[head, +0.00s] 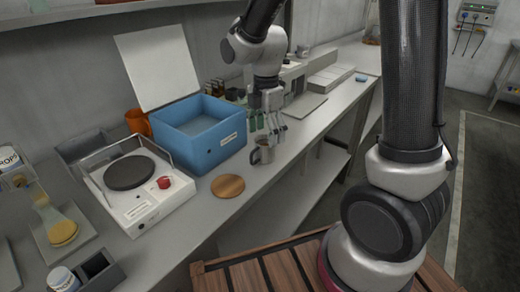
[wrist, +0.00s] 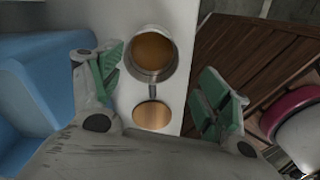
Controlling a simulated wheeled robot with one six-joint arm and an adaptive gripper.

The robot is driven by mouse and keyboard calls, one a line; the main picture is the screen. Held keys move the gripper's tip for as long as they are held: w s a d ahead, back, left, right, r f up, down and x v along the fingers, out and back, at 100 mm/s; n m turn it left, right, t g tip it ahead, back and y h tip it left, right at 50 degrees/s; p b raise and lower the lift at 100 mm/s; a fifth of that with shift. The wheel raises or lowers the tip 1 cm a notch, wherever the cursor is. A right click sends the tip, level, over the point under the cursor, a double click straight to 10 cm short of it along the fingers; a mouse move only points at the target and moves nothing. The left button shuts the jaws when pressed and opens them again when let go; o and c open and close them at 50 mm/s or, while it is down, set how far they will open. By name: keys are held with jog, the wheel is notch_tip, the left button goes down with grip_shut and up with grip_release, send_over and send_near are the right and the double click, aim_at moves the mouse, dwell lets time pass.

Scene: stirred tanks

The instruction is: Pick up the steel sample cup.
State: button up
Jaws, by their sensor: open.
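The steel sample cup (head: 263,151) stands upright on the grey bench, near its front edge, just right of the blue box. In the wrist view the cup (wrist: 151,54) is seen from above, with brown contents inside and its handle pointing toward the bottom of the picture. My gripper (head: 268,121) is above and slightly behind the cup in the head view. In the wrist view my gripper (wrist: 160,88) has its green-padded fingers wide apart, one to each side of the cup's handle, with nothing between them touching.
A blue box (head: 205,148) with a raised white lid stands left of the cup. A round wooden disc (head: 228,186) lies on the bench in front. A white hotplate (head: 140,190) is farther left. Small bottles (head: 215,88) stand behind my gripper. A slatted wooden surface (head: 265,272) lies below the bench.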

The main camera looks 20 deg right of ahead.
aim_at(263, 152)
jog(key=f+n, duration=0.1)
jog(key=f, duration=0.1)
jog(key=f+n, duration=0.1)
jog(key=f, duration=0.2)
jog(key=f+n, duration=0.1)
jog(key=f, duration=0.1)
jog(key=shift+w+a+f, duration=0.35)
jog(key=shift+w+f, duration=0.05)
jog(key=shift+c, duration=0.2)
jog(key=c, duration=1.1)
jog(key=shift+c, duration=0.2)
